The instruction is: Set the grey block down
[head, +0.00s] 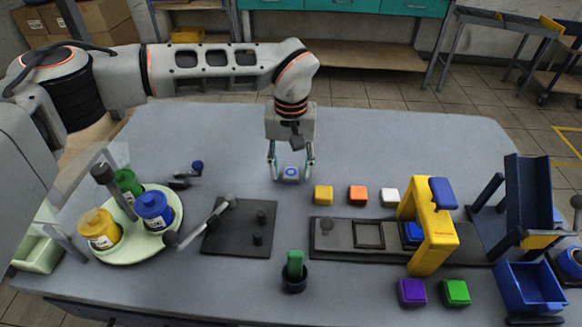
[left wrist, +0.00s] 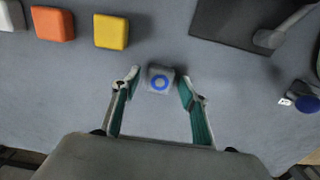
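The grey block (head: 291,174), with a blue ring printed on its top, rests on the table at the left end of a row of coloured blocks. My left gripper (head: 291,162) points down over it with a finger on each side. In the left wrist view, the grey block (left wrist: 160,79) lies between the fingertips (left wrist: 159,86). Gaps show between the block and both fingers, so the gripper is open and not holding it. My right gripper is not in view.
Yellow (head: 324,194), orange (head: 357,195) and white (head: 390,197) blocks stand right of the grey one. A yellow press (head: 432,232) stands over a black base. A dark plate (head: 225,241) with a handled tool lies front left. The table behind the blocks is clear.

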